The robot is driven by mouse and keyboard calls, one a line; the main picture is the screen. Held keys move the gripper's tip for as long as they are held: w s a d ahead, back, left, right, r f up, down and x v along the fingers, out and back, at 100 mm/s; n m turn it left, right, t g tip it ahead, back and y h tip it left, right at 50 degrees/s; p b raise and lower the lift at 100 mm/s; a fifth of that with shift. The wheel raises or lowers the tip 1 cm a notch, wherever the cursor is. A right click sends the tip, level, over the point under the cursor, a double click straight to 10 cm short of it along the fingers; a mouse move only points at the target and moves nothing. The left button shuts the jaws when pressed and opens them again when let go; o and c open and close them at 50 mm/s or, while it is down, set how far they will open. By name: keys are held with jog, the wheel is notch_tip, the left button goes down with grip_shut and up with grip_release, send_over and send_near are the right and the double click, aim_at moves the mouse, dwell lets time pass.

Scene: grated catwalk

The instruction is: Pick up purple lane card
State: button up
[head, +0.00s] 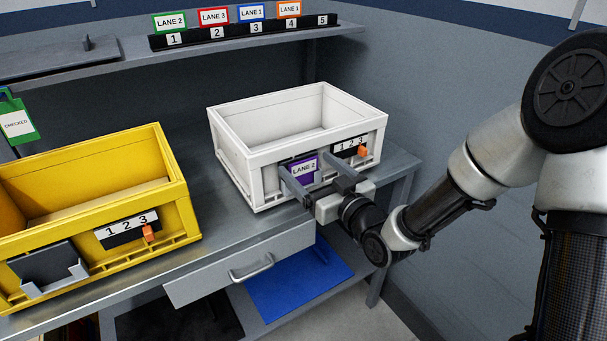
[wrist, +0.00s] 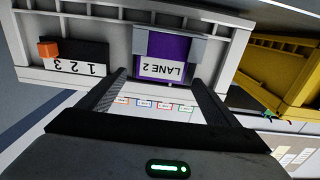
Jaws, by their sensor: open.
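The purple lane card (head: 303,174), with a white "LANE 2" label, sits in a grey holder on the front of the white crate (head: 233,164). In the wrist view the purple card (wrist: 165,47) appears upside down, with grey holder parts at its sides. My gripper (head: 305,164) is open in front of the card, one finger toward each side of it. In the wrist view my gripper's fingertips (wrist: 158,78) lie near the card's label end, with nothing between them. Whether they touch the card or holder I cannot tell.
A black 1-2-3 strip with an orange marker (head: 362,151) is on the crate right of the card. A yellow crate (head: 170,190) with an empty-looking dark holder stands left. A shelf (head: 330,40) above holds several lane cards. A drawer (head: 240,265) is below the bench.

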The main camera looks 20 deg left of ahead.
jog(key=shift+w+a, duration=0.15)
jog(key=c, duration=1.1)
jog(key=shift+r, duration=0.15)
jog(key=shift+c, duration=0.2)
